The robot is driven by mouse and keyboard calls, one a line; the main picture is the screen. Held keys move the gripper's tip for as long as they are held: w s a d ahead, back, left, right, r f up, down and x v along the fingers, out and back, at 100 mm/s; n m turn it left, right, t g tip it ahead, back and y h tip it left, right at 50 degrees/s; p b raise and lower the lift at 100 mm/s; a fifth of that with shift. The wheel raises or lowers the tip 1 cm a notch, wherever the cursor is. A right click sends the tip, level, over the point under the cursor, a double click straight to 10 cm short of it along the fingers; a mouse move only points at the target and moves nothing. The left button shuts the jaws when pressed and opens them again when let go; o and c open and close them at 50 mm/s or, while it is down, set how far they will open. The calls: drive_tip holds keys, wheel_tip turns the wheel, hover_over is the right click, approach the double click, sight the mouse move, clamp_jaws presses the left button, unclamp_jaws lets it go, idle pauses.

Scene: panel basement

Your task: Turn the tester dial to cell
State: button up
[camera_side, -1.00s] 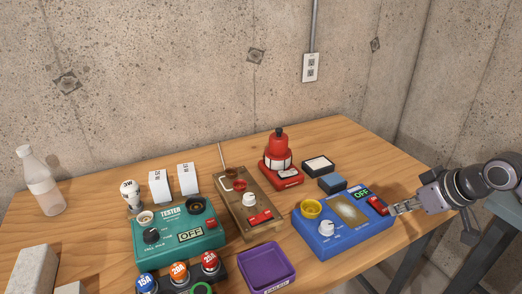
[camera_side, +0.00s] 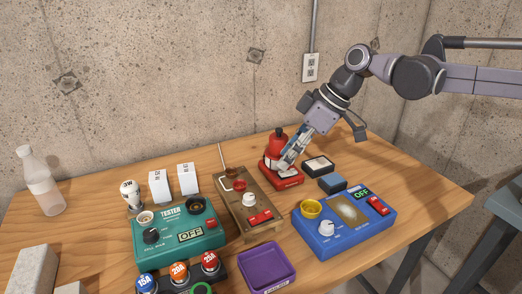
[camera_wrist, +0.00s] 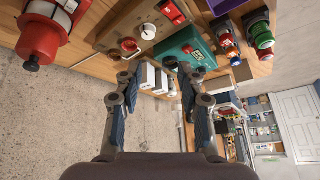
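The green tester box (camera_side: 180,238) stands on the wooden table, left of centre, with an OFF display (camera_side: 191,235). Its black dial (camera_side: 152,235) is on the left of the front face, near small lettering; its exact setting is too small to read. The tester also shows in the wrist view (camera_wrist: 190,47), beyond my fingertips. My gripper (camera_side: 287,163) is over the red bottle-shaped device, right of and behind the tester, apart from the dial. In the wrist view my gripper (camera_wrist: 157,72) has its two fingers spread with nothing between them.
The red device (camera_side: 278,147) and wooden switch board (camera_side: 250,212) stand between my gripper and the tester. A blue box (camera_side: 345,228) is at right, a purple tray (camera_side: 267,268) in front. Colored fuses (camera_side: 179,272) sit before the tester; a bulb (camera_side: 130,192) and white boxes (camera_side: 161,186) behind.

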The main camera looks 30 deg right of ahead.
drive_tip(key=w+a+f+n+g+y, duration=0.15)
drive_tip(key=w+a+n, duration=0.4)
drive_tip(key=a, duration=0.55)
drive_tip(key=n+g+y, duration=0.2)
drive_tip(key=n+g, duration=0.2)
drive_tip(key=n, duration=0.2)
approach(149, 232)
drive_tip(key=shift+m, duration=0.25)
drive_tip(key=x, duration=0.8)
drive_tip(key=shift+f, duration=0.2)
clamp_jaws()
